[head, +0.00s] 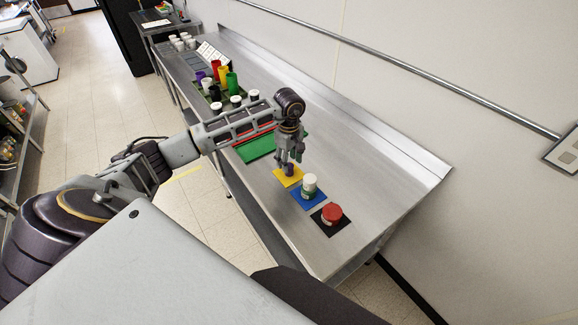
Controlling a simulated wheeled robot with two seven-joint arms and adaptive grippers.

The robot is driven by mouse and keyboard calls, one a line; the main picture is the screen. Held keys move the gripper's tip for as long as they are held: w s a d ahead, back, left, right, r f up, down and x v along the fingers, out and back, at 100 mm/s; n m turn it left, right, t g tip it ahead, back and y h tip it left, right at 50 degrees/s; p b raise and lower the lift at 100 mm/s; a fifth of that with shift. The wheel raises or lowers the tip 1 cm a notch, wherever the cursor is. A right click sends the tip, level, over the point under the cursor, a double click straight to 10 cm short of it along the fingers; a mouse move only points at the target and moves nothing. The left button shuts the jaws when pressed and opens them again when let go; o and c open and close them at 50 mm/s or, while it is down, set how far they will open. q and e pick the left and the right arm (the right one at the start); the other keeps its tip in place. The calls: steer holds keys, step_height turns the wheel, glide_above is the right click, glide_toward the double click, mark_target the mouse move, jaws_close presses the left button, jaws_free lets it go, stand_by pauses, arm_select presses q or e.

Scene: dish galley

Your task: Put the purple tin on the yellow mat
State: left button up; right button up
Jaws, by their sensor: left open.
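The purple tin (289,170) stands upright on the yellow mat (284,180), on the steel counter. My left gripper (290,157) is directly above the tin, pointing down, with its fingers spread and close around the tin's top. The left jaws are open; whether a finger touches the tin is too small to tell. My left arm reaches in from the left and crosses over the counter. My right gripper is not in view.
A white-lidded green tin (309,186) stands on a blue mat (298,198). A red tin (332,213) stands on a black mat (326,229). Several coloured cups (232,82) stand farther back. The counter's right side (375,170) is clear.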

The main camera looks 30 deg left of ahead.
arm_select(q)
step_height(320, 180, up, 8)
steer(key=b, duration=0.1)
steer(key=shift+r+b, duration=0.25)
steer(key=shift+b, duration=0.05)
